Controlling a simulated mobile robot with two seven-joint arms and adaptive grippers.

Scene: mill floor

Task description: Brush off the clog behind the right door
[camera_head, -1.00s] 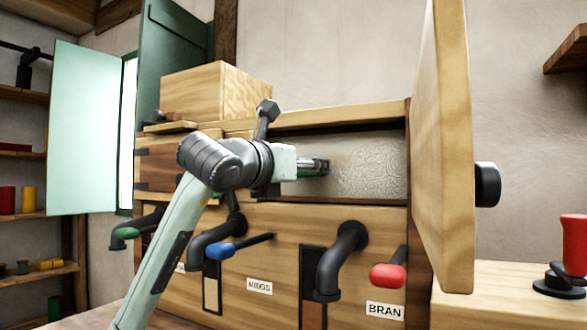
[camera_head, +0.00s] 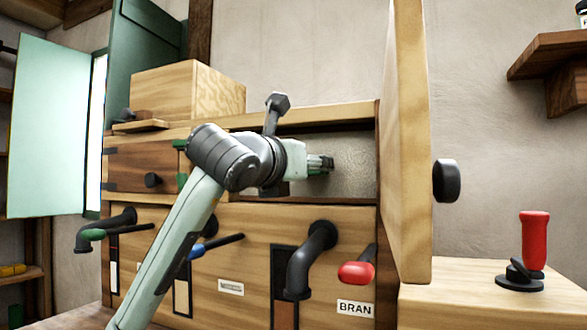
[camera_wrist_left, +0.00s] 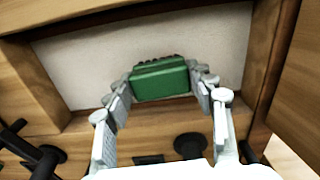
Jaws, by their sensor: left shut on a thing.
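The right door (camera_head: 406,140) is a tall wooden panel, swung wide open, with a black round knob (camera_head: 446,180). Behind it is an opening in the wooden mill cabinet, with a pale grey, mottled surface (camera_head: 352,165) inside. I cannot make out a distinct clog on that surface. My left gripper (camera_head: 318,165) reaches into the opening from the left. In the left wrist view its fingers (camera_wrist_left: 160,88) are shut on a green brush (camera_wrist_left: 160,80), which faces the pale surface (camera_wrist_left: 95,70). I cannot tell whether the bristles touch it. My right gripper is out of view.
Below the opening are black spouts (camera_head: 305,262), a red-handled lever (camera_head: 357,272) and a BRAN label (camera_head: 355,308). A wooden box (camera_head: 188,88) sits on top. A red-handled object (camera_head: 533,240) stands on the right-hand ledge (camera_head: 470,270).

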